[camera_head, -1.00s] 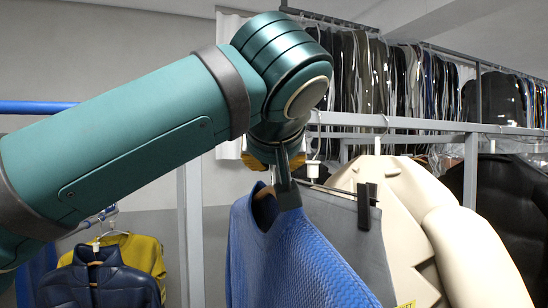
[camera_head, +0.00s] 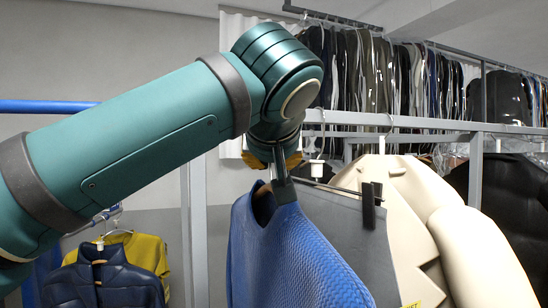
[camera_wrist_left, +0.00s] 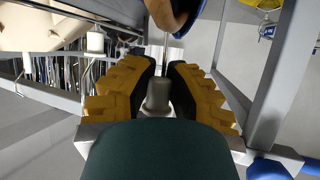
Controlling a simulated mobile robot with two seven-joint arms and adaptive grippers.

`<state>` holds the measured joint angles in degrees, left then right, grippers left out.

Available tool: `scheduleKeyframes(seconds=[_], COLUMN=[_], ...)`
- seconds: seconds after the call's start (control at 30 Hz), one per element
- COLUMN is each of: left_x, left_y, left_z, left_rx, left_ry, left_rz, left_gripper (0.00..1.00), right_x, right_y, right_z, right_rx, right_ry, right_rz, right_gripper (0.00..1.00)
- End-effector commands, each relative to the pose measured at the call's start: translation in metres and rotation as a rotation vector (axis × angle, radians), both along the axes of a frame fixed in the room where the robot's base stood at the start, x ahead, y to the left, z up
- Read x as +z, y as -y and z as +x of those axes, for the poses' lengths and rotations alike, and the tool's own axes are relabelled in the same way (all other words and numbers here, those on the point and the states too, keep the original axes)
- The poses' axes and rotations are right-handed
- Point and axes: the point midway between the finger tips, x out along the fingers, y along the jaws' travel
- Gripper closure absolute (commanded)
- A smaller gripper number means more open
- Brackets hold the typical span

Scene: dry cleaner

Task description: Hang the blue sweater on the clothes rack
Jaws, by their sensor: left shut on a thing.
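The blue sweater (camera_head: 290,258) hangs on a wooden hanger below my left gripper (camera_head: 277,163) in the head view. My left gripper is shut on the hanger's upper part; the hook is mostly hidden there. In the left wrist view, the gripper's yellow fingers (camera_wrist_left: 162,70) close around a grey hanger piece, with a bit of the blue sweater (camera_wrist_left: 188,28) at the top. The clothes rack's grey rail (camera_head: 430,124) runs right of and behind the gripper. I cannot tell whether the hook touches the rail. My right gripper is not in view.
Grey trousers (camera_head: 345,235) and a cream coat (camera_head: 425,215) hang right beside the sweater. A grey rack post (camera_head: 194,235) stands left of it. A navy jacket (camera_head: 100,283) and yellow garment (camera_head: 146,252) hang at lower left. Bagged clothes (camera_head: 400,75) fill a rack behind.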

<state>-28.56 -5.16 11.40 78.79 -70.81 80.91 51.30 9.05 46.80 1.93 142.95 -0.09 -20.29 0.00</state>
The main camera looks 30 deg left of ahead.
Motion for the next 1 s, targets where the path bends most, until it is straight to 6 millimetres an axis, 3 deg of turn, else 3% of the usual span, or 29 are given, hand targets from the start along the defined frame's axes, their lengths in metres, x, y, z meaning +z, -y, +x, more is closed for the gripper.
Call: scheduleKeyframes(seconds=[1.0], left_x=[0.001], left_y=[-0.028], left_z=[0.023], left_rx=[0.001], left_ry=[0.003], left_rz=[-0.001], left_gripper=[1.0], right_x=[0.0], right_y=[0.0], right_z=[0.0], right_rx=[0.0], right_ry=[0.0], right_rz=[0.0], right_gripper=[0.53])
